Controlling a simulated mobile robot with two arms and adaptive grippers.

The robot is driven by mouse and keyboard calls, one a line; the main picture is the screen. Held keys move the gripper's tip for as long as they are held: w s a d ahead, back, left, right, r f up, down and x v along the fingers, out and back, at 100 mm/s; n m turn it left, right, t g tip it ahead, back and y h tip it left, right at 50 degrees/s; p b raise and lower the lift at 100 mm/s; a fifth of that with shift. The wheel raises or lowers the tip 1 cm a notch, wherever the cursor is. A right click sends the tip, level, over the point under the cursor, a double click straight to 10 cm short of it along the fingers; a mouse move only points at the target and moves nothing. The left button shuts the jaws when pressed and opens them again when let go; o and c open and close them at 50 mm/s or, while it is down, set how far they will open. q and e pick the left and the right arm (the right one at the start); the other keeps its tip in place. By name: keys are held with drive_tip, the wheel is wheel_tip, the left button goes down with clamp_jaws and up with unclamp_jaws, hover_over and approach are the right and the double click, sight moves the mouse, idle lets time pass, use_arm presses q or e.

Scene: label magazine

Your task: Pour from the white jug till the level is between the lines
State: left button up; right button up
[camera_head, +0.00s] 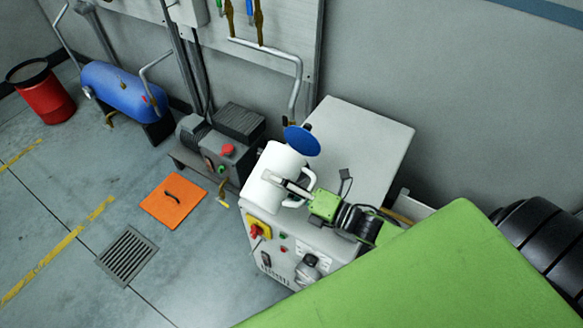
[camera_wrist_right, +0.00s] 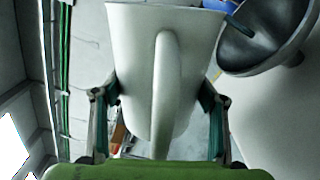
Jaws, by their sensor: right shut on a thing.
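The white jug (camera_head: 272,176) is in the middle of the head view, in front of and above the grey machine cabinet. My right gripper (camera_head: 288,187) is shut on it, with a finger along its side near the handle. In the right wrist view the jug (camera_wrist_right: 140,60) stands between the two fingers (camera_wrist_right: 158,115), its handle towards the camera. It looks about upright. A blue round piece (camera_head: 301,141) sits right beside the jug's top; a dark bowl-shaped piece (camera_wrist_right: 262,45) shows there in the wrist view. The jug's contents and any level lines cannot be seen. My left gripper is not in view.
The cabinet (camera_head: 365,140) has a flat pale top and a front panel with a red-and-yellow switch (camera_head: 257,229). A motor unit with a red button (camera_head: 228,149) stands left. An orange plate (camera_head: 173,201) and a drain grate (camera_head: 127,256) lie on the floor. Bent pipes run along the wall.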

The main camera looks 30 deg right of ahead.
drive_tip(key=shift+r, duration=0.1)
drive_tip(key=shift+w+d+f+m+b, duration=0.1)
drive_tip(key=shift+f+m+b, duration=0.2)
drive_tip(key=shift+f+m, duration=0.1)
drive_tip(key=shift+f, duration=0.15)
idle(0.8)
drive_tip(key=shift+r+n+p, duration=0.3)
drive_tip(key=shift+r+p, duration=0.4)
drive_tip(key=shift+r, duration=0.25)
drive_tip(key=shift+a+f+n+b, duration=0.25)
drive_tip(key=shift+f+n+b, duration=0.35)
drive_tip(key=shift+n+b, duration=0.25)
drive_tip(key=shift+r+n, duration=0.15)
drive_tip(key=shift+n, duration=0.3)
